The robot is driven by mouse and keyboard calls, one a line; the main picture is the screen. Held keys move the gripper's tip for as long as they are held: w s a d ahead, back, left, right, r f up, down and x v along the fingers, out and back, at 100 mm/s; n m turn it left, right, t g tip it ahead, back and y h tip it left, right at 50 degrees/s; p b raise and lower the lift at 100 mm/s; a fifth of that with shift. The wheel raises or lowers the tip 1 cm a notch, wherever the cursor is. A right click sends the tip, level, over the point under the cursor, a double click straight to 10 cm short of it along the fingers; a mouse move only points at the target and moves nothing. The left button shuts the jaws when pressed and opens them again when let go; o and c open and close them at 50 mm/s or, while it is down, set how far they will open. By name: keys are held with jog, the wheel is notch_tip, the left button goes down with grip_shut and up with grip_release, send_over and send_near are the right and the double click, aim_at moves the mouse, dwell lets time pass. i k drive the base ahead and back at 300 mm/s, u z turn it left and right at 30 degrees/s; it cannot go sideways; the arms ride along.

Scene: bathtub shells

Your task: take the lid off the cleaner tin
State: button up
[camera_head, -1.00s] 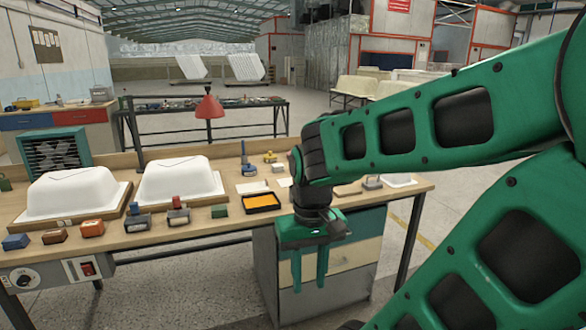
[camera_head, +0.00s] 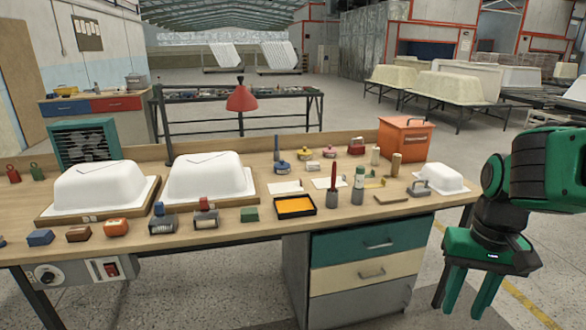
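Several small round tins or pots stand at the back middle of the bench: a blue one (camera_head: 282,167), a yellow one (camera_head: 304,153) and a pale pink one (camera_head: 328,152). I cannot tell which is the cleaner tin, as no label is readable. My gripper (camera_head: 465,295) hangs at the right, pointing down past the bench's front right corner. Its two fingers are apart with nothing between them. It is well clear of the tins.
The wooden bench (camera_head: 270,222) holds two large white tub shells (camera_head: 208,178), an orange tray (camera_head: 296,206), an orange box (camera_head: 405,138), upright tools and several small blocks. A red lamp (camera_head: 241,98) rises behind. Floor is free right of the bench.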

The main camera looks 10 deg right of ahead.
aim_at(281, 164)
jog(key=z, duration=0.1)
jog(key=i, duration=1)
jog(key=u, duration=0.05)
